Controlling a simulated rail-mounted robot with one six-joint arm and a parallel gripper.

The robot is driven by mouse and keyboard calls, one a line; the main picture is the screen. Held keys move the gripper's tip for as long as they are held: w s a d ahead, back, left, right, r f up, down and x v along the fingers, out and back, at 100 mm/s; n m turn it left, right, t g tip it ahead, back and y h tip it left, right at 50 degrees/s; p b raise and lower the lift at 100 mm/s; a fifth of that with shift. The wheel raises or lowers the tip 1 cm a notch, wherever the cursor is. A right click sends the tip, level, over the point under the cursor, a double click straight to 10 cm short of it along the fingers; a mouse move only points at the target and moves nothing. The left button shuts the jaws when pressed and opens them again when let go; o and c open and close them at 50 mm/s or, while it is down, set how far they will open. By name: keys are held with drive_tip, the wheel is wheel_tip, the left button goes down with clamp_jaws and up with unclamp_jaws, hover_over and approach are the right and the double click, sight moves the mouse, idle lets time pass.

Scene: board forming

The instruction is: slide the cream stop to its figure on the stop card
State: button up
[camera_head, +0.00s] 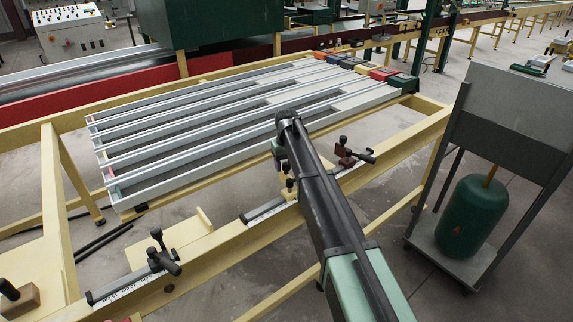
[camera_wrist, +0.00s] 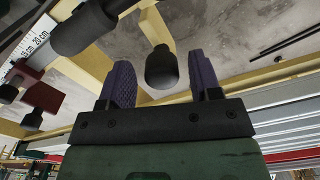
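In the wrist view my gripper (camera_wrist: 160,62) has two purple fingers spread apart. A black knob (camera_wrist: 162,70) shows in the gap between them, with clear space on both sides. A cream-coloured piece (camera_wrist: 154,27) runs up from the knob; it looks like the cream stop, but its colour is close to the frame's. In the head view my arm hides most of this spot, and only small black knobs (camera_head: 289,184) show beside it. A scale (camera_wrist: 22,50) with centimetre numbers lies at the left of the wrist view. I cannot make out the stop card in either view.
A dark red stop (camera_head: 345,157) with a black handle stands on the cream-yellow rail (camera_head: 215,262), right of my arm. A black stop (camera_head: 162,255) stands farther left. Long grey slats (camera_head: 215,135) lie behind. A trolley with a green cylinder (camera_head: 472,215) stands right.

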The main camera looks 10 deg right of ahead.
wheel_tip(320, 180, up, 11)
drive_tip(key=p, duration=1.1)
drive_tip(key=shift+f, duration=0.1)
drive_tip(key=s+d+f+b, duration=0.2)
drive_tip(key=s, duration=1)
drive_tip(key=s+d+f+m+b, duration=0.1)
drive_tip(key=s+f+b, duration=0.1)
drive_tip(key=s, duration=1)
drive_tip(key=s+d+f+m+b, duration=0.1)
drive_tip(key=s+d+f+b, duration=0.1)
drive_tip(key=s, duration=1.1)
drive_tip(key=shift+d, duration=0.35)
